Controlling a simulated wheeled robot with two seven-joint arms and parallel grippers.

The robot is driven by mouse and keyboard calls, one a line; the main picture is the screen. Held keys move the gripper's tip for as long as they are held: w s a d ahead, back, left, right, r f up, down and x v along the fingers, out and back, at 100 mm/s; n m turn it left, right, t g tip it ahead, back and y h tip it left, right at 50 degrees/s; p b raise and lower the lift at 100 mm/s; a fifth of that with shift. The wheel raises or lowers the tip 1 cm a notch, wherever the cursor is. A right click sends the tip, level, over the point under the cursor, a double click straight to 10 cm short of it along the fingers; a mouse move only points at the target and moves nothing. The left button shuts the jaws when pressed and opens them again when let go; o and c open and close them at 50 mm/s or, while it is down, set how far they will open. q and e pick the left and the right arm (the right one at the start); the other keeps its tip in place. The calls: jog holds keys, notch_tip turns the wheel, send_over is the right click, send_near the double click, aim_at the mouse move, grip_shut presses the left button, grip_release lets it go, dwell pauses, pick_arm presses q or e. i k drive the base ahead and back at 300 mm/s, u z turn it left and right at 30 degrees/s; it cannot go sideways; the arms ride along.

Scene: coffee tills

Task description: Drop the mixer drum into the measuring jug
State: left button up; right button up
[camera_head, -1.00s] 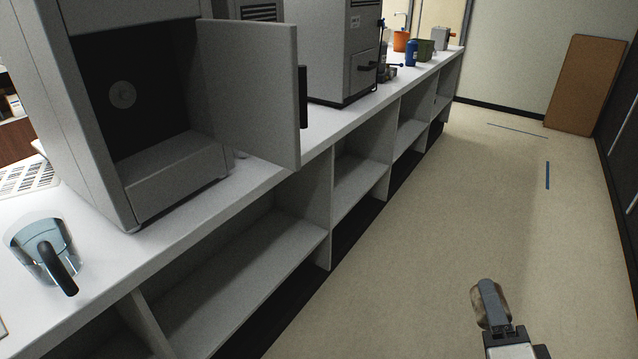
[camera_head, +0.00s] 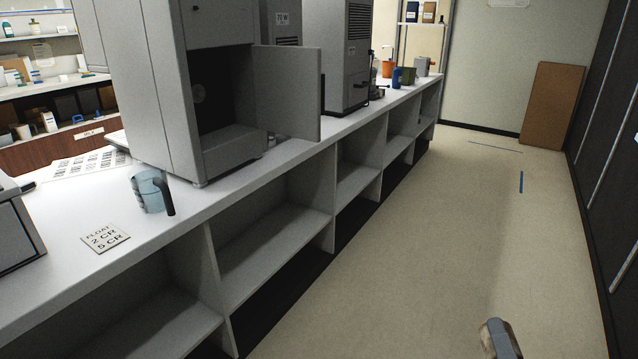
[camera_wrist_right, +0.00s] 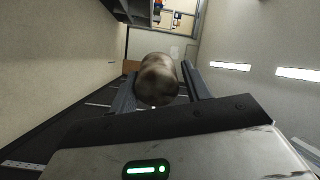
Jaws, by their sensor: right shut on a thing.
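The measuring jug (camera_head: 151,191), clear bluish with a black handle, stands upright on the white counter at the left in the head view. The mixer drum (camera_wrist_right: 158,80), a rounded brownish-grey thing, is between the fingers of my right gripper (camera_wrist_right: 160,88) in the right wrist view. In the head view my right gripper (camera_head: 497,340) shows only in part at the bottom edge, over the floor and well to the right of the jug. It is shut on the drum. My left gripper is not in view.
A grey machine with an open door (camera_head: 287,92) stands on the counter (camera_head: 190,205) behind the jug. A card reading "FLOAT 2 CR 5 CR" (camera_head: 105,238) lies in front of it. Open shelves (camera_head: 270,250) run below the counter. The aisle floor (camera_head: 420,230) is clear.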

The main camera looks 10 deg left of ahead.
aim_at(158, 207)
jog(key=u, duration=1.4)
